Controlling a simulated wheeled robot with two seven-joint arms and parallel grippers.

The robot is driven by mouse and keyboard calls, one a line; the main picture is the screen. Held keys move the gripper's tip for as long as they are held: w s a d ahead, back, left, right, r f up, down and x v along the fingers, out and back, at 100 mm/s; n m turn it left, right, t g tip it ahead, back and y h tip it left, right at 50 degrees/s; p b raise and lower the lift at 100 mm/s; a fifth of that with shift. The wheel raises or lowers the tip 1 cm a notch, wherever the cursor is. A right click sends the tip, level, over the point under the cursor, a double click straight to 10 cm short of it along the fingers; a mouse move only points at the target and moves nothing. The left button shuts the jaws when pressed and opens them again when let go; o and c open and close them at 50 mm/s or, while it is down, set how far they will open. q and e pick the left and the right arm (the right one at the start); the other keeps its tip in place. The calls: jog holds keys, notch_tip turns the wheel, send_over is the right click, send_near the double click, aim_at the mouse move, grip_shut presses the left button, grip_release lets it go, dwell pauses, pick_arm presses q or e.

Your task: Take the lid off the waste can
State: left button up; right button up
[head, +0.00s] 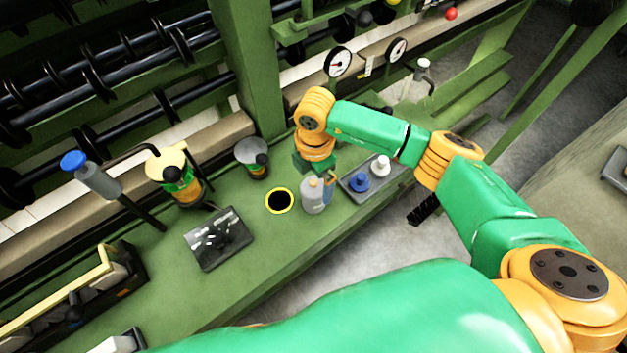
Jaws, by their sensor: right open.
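My right gripper (318,174) is open just above and behind this can, close to the knob. The arm and wrist partly hide the fingers, and I cannot tell whether they touch the knob. My left gripper is not in view.
A yellow-rimmed dark hole (279,201) lies left of the can. A tray (371,184) with blue and white knobbed pieces is to the right. A dark plate (218,239) lies left. The bench's front middle is clear.

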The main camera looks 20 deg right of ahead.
jog(key=shift+w+a+f, duration=0.1)
jog(key=shift+s, duration=0.2)
jog(key=c, duration=1.5)
